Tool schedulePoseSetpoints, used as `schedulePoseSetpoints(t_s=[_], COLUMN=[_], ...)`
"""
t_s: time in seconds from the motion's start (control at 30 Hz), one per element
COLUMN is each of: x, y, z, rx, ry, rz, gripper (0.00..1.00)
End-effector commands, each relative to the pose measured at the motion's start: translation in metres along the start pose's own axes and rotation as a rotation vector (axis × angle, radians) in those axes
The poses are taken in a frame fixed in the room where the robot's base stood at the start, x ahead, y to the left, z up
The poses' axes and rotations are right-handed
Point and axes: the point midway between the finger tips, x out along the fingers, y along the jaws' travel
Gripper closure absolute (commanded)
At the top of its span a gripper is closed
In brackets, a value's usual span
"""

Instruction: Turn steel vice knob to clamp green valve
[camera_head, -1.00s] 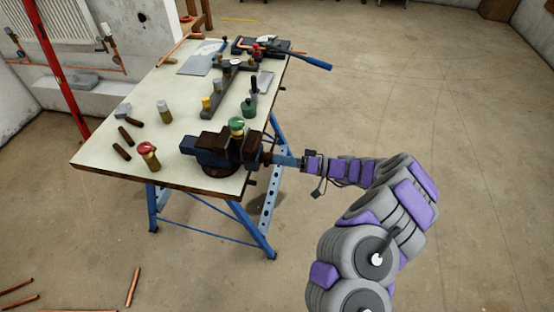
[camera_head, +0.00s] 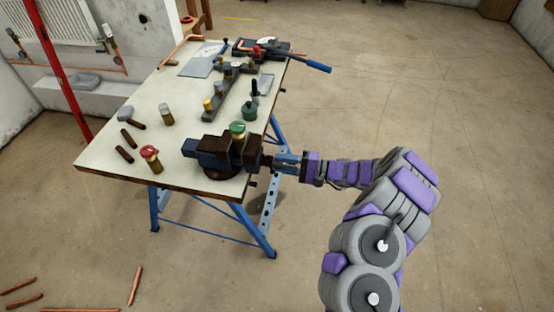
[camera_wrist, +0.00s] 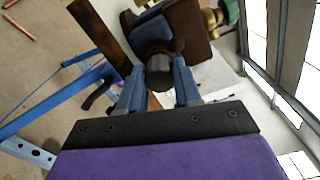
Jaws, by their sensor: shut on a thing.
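The vice (camera_head: 222,155), blue and rusty brown, is mounted at the near right corner of the workbench. The green valve (camera_head: 237,130), with a brass body, stands upright in the vice's jaw area; I cannot tell how tightly the jaws touch it. It shows partly at the top right of the wrist view (camera_wrist: 230,12). My gripper (camera_head: 275,161) reaches the vice from the right. In the wrist view its blue fingers (camera_wrist: 160,88) are shut on the steel vice knob (camera_wrist: 159,70), a dark grey cylinder at the end of the vice. The knob is mostly hidden in the head view.
The workbench top (camera_head: 110,158) holds a red-capped valve (camera_head: 150,158), a brass fitting (camera_head: 166,113), dark rods and a green-topped pot (camera_head: 249,111). A blue-handled tool (camera_head: 310,64) overhangs the far right edge. Copper pipes lie on the floor at lower left. Floor right of the bench is clear.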

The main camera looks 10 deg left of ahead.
Motion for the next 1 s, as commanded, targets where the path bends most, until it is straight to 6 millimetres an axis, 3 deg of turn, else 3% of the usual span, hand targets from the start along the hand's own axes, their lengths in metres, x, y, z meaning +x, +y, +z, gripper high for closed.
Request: schedulePoseSetpoints(t_s=[1.0], x=[-0.0036], y=[-0.0013], z=[0.0005], rx=[1.432], ry=[0.002], rz=[-0.005], gripper=[1.00])
